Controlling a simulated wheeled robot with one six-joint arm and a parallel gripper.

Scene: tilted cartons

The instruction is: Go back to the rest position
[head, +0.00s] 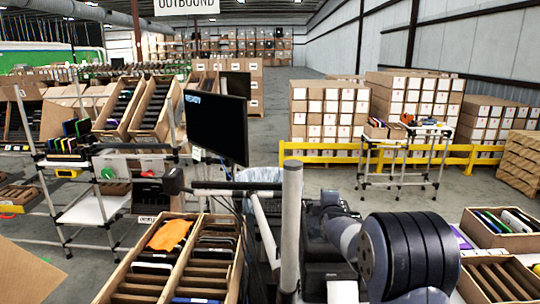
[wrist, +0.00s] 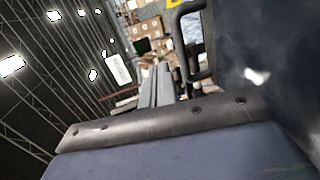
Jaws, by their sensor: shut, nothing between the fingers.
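My gripper (wrist: 158,78) shows in the wrist view as two grey fingers side by side, closed together with nothing between them. It points out toward the warehouse space, and the wrist picture is steeply tilted. In the head view my arm rises at the lower right, and I cannot make out the fingers there. Open cartons stand near my arm: a left carton (head: 128,270) holding dark items and an orange bag (head: 170,234), and a right carton (head: 497,276) with dividers.
A dark monitor (head: 215,126) stands close in front of me on a pole. A rack of tilted cartons (head: 155,108) is at left. A yellow rail (head: 320,152) and stacked cartons (head: 328,110) stand behind. A small cart (head: 405,150) is at right. Open floor lies between.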

